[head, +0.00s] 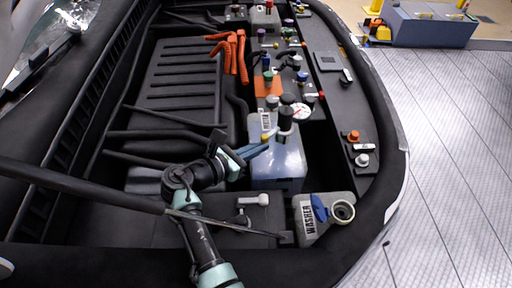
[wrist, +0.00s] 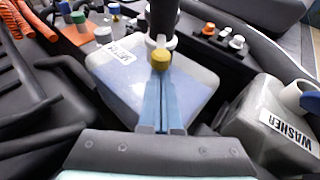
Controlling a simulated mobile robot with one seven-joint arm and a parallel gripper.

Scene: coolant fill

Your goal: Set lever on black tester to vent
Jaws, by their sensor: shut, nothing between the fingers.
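The black tester (head: 286,117) stands upright on the filler of a translucent tank (head: 290,160), with a round white gauge (head: 301,112) beside it. In the wrist view the tester (wrist: 162,18) is a dark cylinder above a white collar, cut off by the top edge. A yellow knob (wrist: 160,60), apparently the lever's end, points toward the camera. My gripper (head: 262,146) comes from the left in the head view. In the wrist view its blue fingers (wrist: 160,82) are shut together and empty, tips just at or below the yellow knob. Contact cannot be told. The lever's setting is unclear.
A washer reservoir (head: 322,218) with a blue cap stands at the front right. Orange cables (head: 238,55) lie behind. Several coloured caps and fittings crowd the right side around an orange block (head: 268,86). A dark bar crosses the lower left.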

